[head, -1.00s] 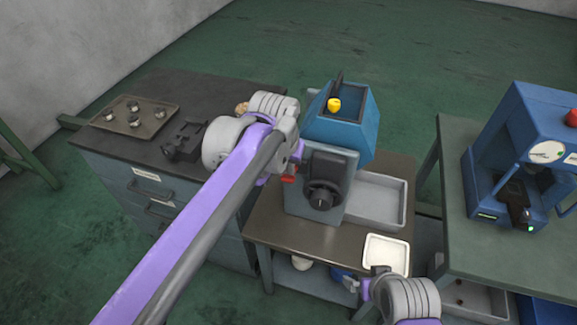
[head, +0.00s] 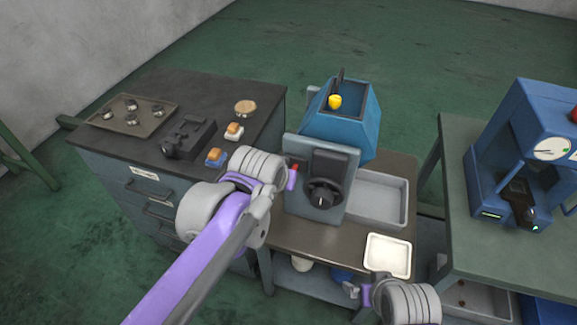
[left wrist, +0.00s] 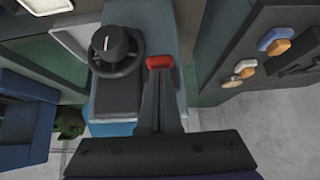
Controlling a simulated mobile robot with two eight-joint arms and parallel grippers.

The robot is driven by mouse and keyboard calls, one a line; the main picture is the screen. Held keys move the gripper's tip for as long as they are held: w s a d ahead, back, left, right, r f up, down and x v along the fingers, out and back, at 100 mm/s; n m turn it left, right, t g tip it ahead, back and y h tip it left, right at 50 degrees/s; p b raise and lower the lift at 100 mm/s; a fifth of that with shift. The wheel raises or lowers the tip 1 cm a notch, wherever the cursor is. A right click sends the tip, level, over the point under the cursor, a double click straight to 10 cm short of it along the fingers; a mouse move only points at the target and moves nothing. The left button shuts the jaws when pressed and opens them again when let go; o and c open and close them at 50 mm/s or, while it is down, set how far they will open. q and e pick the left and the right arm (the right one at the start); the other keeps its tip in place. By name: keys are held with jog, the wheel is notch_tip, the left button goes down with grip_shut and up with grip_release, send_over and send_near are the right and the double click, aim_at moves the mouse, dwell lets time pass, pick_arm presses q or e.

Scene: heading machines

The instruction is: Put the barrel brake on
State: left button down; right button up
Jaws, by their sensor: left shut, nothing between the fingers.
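The heading machine (head: 318,208) is a blue-grey unit with a black handwheel (head: 323,193) on its front. A small red handle (head: 294,167), which looks like the brake lever's grip, shows at the machine's left side. In the left wrist view the red handle (left wrist: 158,62) is right at the fingertips, beside the handwheel (left wrist: 110,44). My left gripper (head: 291,180) is shut and empty, just below the red handle; I cannot tell whether they touch. The rest of the lever is hidden. My right gripper (head: 355,289) is low at the front; its fingers are too small to read.
A white tray (head: 387,266) and a grey bin (head: 400,216) are right of the machine. A blue press (head: 490,180) stands right.

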pick_arm(q)
jog(key=f+t+b, duration=0.1)
jog(key=s+f+t+h, duration=0.1)
jog(key=t, duration=0.1)
jog(key=shift+a+f+b, duration=0.15)
jog(key=shift+f+b, duration=0.25)
jog(key=shift+r, duration=0.1)
jog(key=shift+r+p, duration=0.65)
jog(key=shift+p, duration=0.05)
